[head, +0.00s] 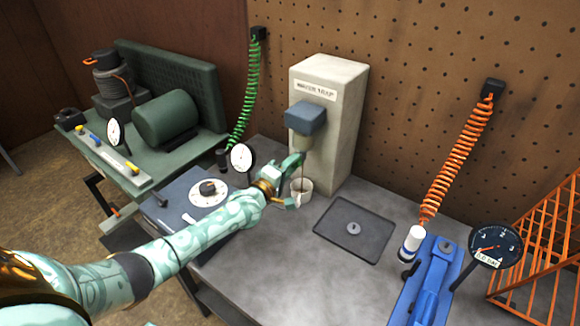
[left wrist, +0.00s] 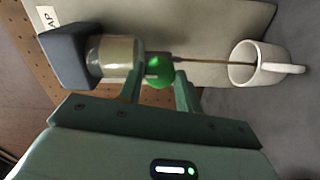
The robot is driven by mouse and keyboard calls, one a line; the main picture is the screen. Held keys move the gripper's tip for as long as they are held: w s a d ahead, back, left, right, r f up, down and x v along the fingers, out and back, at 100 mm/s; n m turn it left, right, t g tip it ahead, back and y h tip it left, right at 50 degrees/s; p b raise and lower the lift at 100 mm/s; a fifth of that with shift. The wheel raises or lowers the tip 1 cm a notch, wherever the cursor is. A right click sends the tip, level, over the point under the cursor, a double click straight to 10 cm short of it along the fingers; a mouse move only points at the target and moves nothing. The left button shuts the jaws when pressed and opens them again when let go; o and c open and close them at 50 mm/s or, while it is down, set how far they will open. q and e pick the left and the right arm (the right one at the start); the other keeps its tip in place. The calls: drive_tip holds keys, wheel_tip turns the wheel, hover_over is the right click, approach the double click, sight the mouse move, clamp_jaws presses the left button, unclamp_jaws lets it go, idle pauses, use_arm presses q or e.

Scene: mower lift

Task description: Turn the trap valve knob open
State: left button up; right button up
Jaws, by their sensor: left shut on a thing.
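The water trap is a blue cap (head: 306,117) over a cloudy bowl (head: 303,143), fixed to a pale post (head: 334,135). It also shows in the left wrist view, with its bowl (left wrist: 117,57) lying sideways there. The green trap valve knob (left wrist: 160,72) sits at the bowl's lower end. My left gripper (left wrist: 159,82) is shut on this knob, one finger on each side; in the head view the gripper (head: 294,180) hides it. A thin brown stream (left wrist: 215,61) runs from the trap into a white mug (left wrist: 262,64). My right gripper is out of view.
The mug (head: 301,190) stands close under my left gripper. A dark tray (head: 350,245) with a small round piece lies to its right. A blue tool (head: 428,285), a gauge (head: 495,243) and an orange rack (head: 550,245) stand farther right. A green compressor (head: 167,118) is at left.

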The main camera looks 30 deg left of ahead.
use_arm(q)
drive_tip(key=o, duration=1)
drive_tip(key=s+p, duration=0.1)
drive_tip(key=s, duration=0.4)
drive_tip(key=s+a+p, duration=0.1)
drive_tip(key=s, duration=0.4)
drive_tip(key=s+a+p, duration=0.1)
drive_tip(key=s, duration=0.5)
drive_tip(key=shift+s+a, duration=0.1)
drive_tip(key=shift+a, duration=0.1)
drive_tip(key=shift+s+f, duration=0.1)
